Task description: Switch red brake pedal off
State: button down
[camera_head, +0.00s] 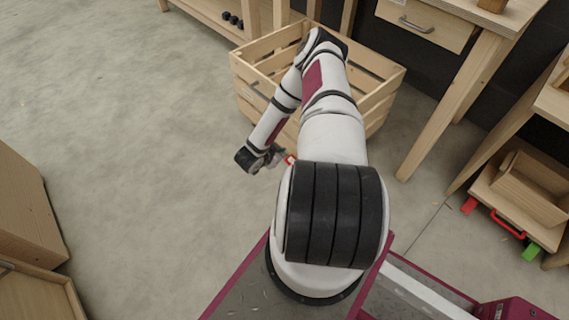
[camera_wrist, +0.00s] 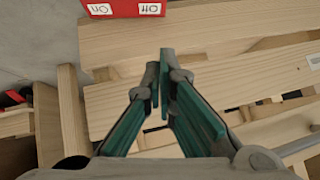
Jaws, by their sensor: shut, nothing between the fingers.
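The red brake pedal (camera_wrist: 123,8) is cut off by the top edge of the wrist view. It bears two white labels that appear upside down and seem to read ON at left and OFF at right. In the head view a small red piece (camera_head: 290,160) shows beside my gripper, partly hidden by my arm. My gripper (camera_wrist: 160,64) has green-lined fingers with the tips together and nothing between them. In the wrist picture the fingertips lie below and right of the pedal, apart from it, over wooden slats.
A slatted wooden crate (camera_head: 262,97) stands behind my arm. A wooden cart (camera_head: 500,207) at right bears a red piece (camera_head: 468,205), a red handle (camera_head: 508,224) and a green piece (camera_head: 531,251). Wooden furniture (camera_head: 25,200) stands at left. The floor at left centre is clear.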

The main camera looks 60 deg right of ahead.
jog(key=shift+s+a+f+g, duration=0.15)
jog(key=shift+s+a+f, duration=0.2)
jog(key=shift+s, duration=0.1)
jog(key=shift+s+a+f+g, duration=0.2)
jog(key=shift+s+a, duration=0.1)
jog(key=shift+s, duration=0.15)
jog(key=b+x, duration=0.2)
jog(key=x, duration=0.1)
jog(key=b+x, duration=0.2)
jog(key=x, duration=0.2)
jog(key=a+f+b+x, duration=0.1)
jog(key=b+x, duration=0.1)
jog(key=x, duration=0.2)
jog(key=shift+w+d+f, duration=0.15)
jog(key=shift+w+d, duration=0.05)
jog(key=shift+w, duration=0.1)
jog(key=shift+w+d+f+b, duration=0.1)
jog(key=shift+w+f+b, duration=0.15)
jog(key=shift+f+b, duration=0.5)
jog(key=shift+f, duration=0.1)
